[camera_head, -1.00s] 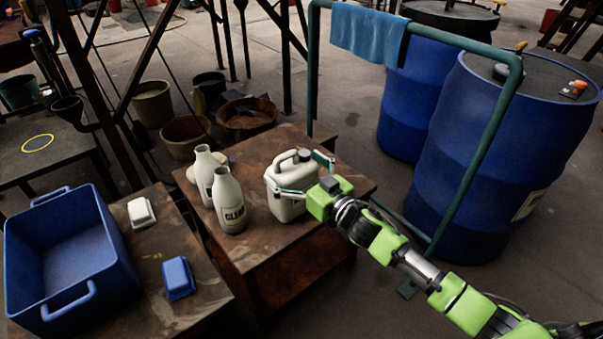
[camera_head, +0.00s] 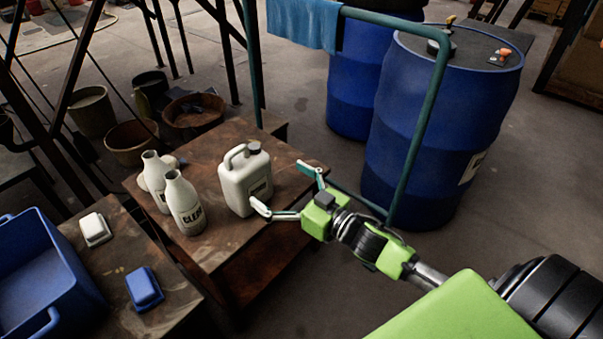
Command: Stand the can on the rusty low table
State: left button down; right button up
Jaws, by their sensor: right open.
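The can, a whitish canister with a handle and dark cap (camera_head: 246,182), stands upright on the rusty low table (camera_head: 215,245). My right gripper (camera_head: 277,189) is green with grey-teal fingers. It is open and empty, just right of the can. Its near finger is close to the can's lower right side; whether it touches cannot be told. My left gripper is not in view.
Two pale bottles (camera_head: 184,203) stand left of the can. A teal rail (camera_head: 421,120) and blue barrels (camera_head: 440,110) stand at the right.

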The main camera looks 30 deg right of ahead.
jog(key=s+f+m+g+h, duration=0.3)
jog(key=s+f+g+h, duration=0.5)
jog(key=s+f, duration=0.8)
jog(key=s+a+g+y, duration=0.1)
jog(key=s+g, duration=0.1)
jog(key=s, duration=0.4)
jog(key=s+a+n+g+y, duration=0.1)
jog(key=s+g, duration=0.2)
jog(key=s, duration=0.4)
jog(key=shift+a+r, duration=0.4)
jog(key=shift+r, duration=0.05)
jog(key=shift+w, duration=0.1)
